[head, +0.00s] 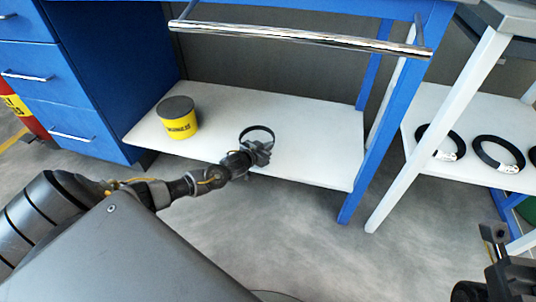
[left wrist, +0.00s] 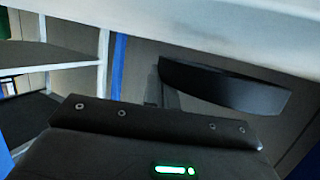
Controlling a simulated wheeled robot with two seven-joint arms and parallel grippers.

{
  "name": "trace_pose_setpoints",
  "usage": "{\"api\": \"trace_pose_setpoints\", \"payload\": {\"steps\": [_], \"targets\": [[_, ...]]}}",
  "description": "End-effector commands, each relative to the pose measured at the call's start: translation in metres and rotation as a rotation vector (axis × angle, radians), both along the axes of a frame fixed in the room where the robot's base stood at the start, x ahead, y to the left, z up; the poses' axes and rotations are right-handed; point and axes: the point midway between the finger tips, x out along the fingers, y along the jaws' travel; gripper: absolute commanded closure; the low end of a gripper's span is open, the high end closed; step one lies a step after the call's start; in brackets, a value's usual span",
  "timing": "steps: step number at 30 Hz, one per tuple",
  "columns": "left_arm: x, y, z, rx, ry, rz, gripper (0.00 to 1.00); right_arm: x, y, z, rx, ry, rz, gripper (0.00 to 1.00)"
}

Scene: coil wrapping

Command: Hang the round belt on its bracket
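The round belt (head: 257,128) is a thin black ring at the front edge of the white lower shelf in the head view. My left gripper (head: 260,152) is at the ring's near side and looks shut on it. In the left wrist view the belt (left wrist: 225,86) is a dark curved band just beyond the gripper body, below a pale surface. The finger contact is mostly hidden. My right gripper (head: 494,243) is at the lower right, away from the belt, and its opening is unclear. I cannot pick out a bracket for certain.
A chrome bar (head: 300,38) runs across the blue workbench front above. A yellow tub (head: 177,118) with a dark lid stands on the white shelf (head: 300,130). A blue leg (head: 385,120) bounds its right side. Black rings with white tags (head: 498,153) lie on the right shelf.

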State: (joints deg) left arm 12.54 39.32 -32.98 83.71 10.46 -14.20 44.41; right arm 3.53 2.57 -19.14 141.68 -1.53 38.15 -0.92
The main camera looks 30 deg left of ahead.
Motion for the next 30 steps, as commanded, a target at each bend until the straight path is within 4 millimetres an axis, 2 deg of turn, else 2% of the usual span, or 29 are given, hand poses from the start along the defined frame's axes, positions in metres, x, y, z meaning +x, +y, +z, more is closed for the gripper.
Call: {"api": "trace_pose_setpoints", "payload": {"steps": [1,3,12,17,25,29,30], "targets": [[-0.002,-0.001,-0.016,0.000,0.004,-0.002,1.00,-0.001,0.002,-0.004,-0.002,-0.015,0.008,0.64],[-0.002,-0.001,-0.020,-0.002,0.005,0.000,1.00,-0.001,0.002,0.000,-0.002,-0.011,0.008,0.64],[-0.003,-0.001,-0.025,0.000,0.003,-0.001,0.99,-0.001,0.002,0.000,-0.003,-0.012,0.009,0.64],[-0.003,-0.001,-0.025,0.000,0.003,-0.001,0.78,-0.001,0.002,0.000,-0.002,-0.011,0.009,0.64],[-0.002,-0.001,-0.025,0.000,0.003,-0.002,0.78,-0.001,0.002,-0.001,-0.002,-0.010,0.009,0.64],[-0.002,-0.001,-0.030,0.001,0.001,-0.002,0.78,0.000,0.004,-0.008,-0.006,-0.008,0.013,0.64],[-0.002,0.000,-0.033,0.002,0.001,-0.002,0.78,-0.003,0.006,-0.004,-0.007,-0.035,0.023,0.64]]}}
